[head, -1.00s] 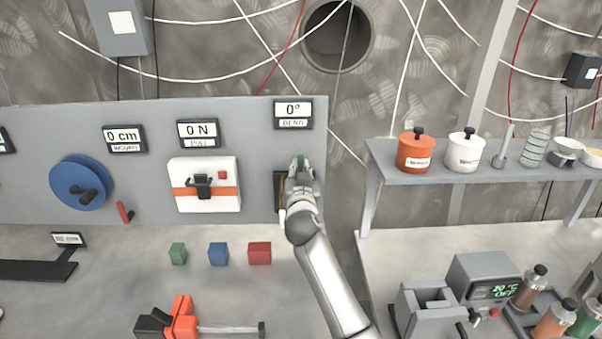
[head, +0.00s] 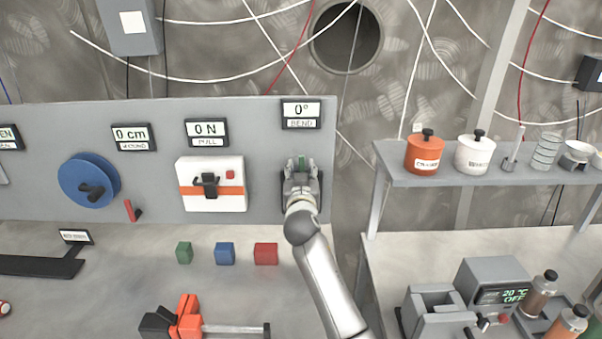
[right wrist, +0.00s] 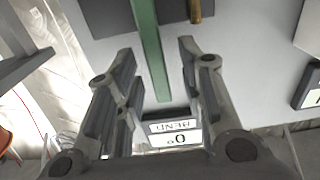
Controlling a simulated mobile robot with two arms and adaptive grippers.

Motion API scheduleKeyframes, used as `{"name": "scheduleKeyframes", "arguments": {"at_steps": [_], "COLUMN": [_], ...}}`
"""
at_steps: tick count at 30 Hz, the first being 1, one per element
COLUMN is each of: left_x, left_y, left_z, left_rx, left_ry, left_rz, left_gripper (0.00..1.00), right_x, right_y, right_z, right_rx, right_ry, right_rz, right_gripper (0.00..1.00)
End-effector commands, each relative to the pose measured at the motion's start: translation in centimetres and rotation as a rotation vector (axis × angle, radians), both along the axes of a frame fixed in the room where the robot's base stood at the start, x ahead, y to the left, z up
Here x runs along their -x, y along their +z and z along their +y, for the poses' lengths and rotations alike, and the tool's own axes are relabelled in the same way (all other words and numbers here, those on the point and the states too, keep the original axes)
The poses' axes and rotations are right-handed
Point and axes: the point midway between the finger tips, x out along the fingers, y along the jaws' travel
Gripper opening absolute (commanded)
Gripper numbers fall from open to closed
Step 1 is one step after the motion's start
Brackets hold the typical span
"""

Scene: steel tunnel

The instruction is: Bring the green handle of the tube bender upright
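The green handle (head: 302,161) of the tube bender shows as a small green piece at my right gripper in the head view. In the right wrist view, the green handle (right wrist: 149,45) is a long bar running between the two fingers, with gaps on both sides. My right gripper (right wrist: 157,62) is open around it and appears not to touch it. In the head view, my right gripper (head: 301,168) is in front of the bender and hides most of its dark body. The BEND display (head: 301,113) above reads 0°. My left gripper is not in view.
On the same grey panel (head: 262,150) are a white pull box (head: 211,199) and a blue reel (head: 86,181). Small green, blue and red blocks lie on the bench below. A shelf (head: 440,176) with pots stands to the right, beyond a gap.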

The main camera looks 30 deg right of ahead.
Motion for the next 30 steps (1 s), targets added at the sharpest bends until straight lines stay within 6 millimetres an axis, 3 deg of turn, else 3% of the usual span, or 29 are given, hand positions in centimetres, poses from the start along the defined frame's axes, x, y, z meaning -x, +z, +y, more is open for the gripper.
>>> {"name": "scheduleKeyframes", "arguments": {"at_steps": [8,21,30], "left_x": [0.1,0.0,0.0], "left_y": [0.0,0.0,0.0], "left_z": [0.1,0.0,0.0], "left_rx": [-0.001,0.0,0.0], "left_ry": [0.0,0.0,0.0], "left_rz": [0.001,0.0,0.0], "left_gripper": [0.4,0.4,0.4], "right_x": [1.7,8.7,10.3], "right_y": [-0.1,-0.1,0.0], "right_z": [1.1,5.5,6.3], "right_rx": [-0.003,-0.003,0.001], "right_ry": [0.001,0.002,0.0], "right_rz": [0.001,0.002,0.001], "right_gripper": [0.36,0.36,0.36]}}
